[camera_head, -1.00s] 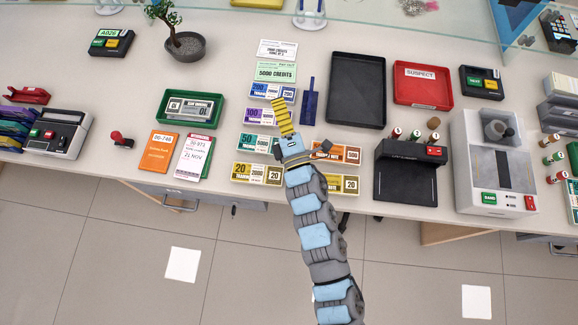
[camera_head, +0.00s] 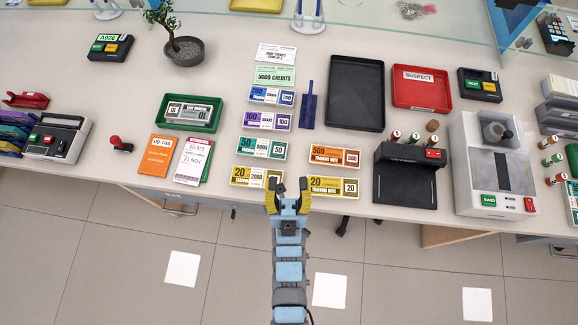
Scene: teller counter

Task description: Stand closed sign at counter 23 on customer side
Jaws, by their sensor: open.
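My gripper (camera_head: 289,184) is open and empty at the counter's front edge, with its yellow-and-black fingers spread between two stacks of yellow 20 notes. A narrow dark blue upright piece (camera_head: 308,104) stands on the counter right of the note stacks, apart from my gripper. It shows almost edge-on, and I cannot tell whether it is the closed sign. No "closed" wording and no counter number 23 can be read. The clear glass screen (camera_head: 400,32) crosses the back of the counter; little of the surface beyond it shows.
Note stacks (camera_head: 268,121) stand left of the blue piece. A black tray (camera_head: 355,92) and a red SUSPECT tray (camera_head: 421,87) are to its right. A potted plant (camera_head: 184,52) and a black note machine (camera_head: 405,180) also stand here. Bare counter shows around (camera_head: 225,75).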

